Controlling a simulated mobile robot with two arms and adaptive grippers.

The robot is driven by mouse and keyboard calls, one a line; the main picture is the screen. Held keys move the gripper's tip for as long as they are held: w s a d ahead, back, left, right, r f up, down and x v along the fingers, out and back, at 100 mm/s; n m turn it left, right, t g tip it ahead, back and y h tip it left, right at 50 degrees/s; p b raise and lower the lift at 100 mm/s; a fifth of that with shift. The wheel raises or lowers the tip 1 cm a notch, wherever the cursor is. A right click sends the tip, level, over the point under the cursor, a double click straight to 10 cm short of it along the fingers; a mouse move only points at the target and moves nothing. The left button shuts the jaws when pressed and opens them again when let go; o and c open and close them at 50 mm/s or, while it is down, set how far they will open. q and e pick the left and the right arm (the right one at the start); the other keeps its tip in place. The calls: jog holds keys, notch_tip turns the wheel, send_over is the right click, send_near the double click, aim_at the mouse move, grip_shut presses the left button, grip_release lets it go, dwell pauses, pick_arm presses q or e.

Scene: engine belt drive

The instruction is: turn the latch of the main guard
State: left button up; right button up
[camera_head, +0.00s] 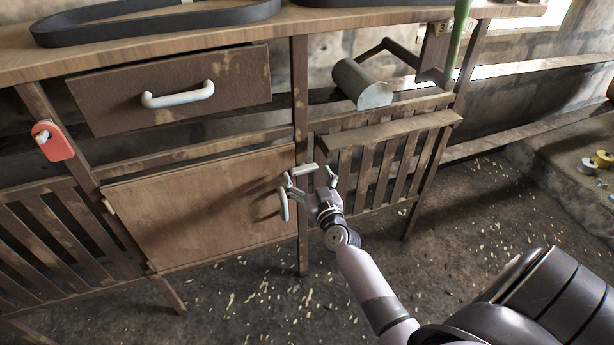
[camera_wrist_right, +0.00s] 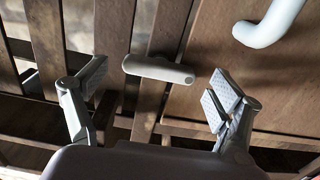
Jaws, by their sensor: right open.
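The latch (camera_head: 304,169) is a short light grey bar on the wooden post beside the slatted guard (camera_head: 391,160). In the right wrist view the latch (camera_wrist_right: 158,69) lies across the post, between the fingertips in the picture and a little beyond them. My right gripper (camera_head: 309,180) is open and empty in front of the post; it also shows in the right wrist view (camera_wrist_right: 153,90). I see no clear contact with the latch. My left gripper is not in view.
Left of the post is a wooden door (camera_head: 195,208) with a pale handle (camera_head: 284,204) close to the gripper. Above is a drawer (camera_head: 170,90). A red tag (camera_head: 52,141) is on the left post. A grey cylinder (camera_head: 362,84) is above the guard. Black belts (camera_head: 155,24) lie on the bench.

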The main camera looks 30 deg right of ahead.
jog(key=shift+w+d, duration=0.1)
jog(key=shift+w, duration=0.25)
jog(key=shift+c, duration=0.2)
jog(key=c, duration=1.1)
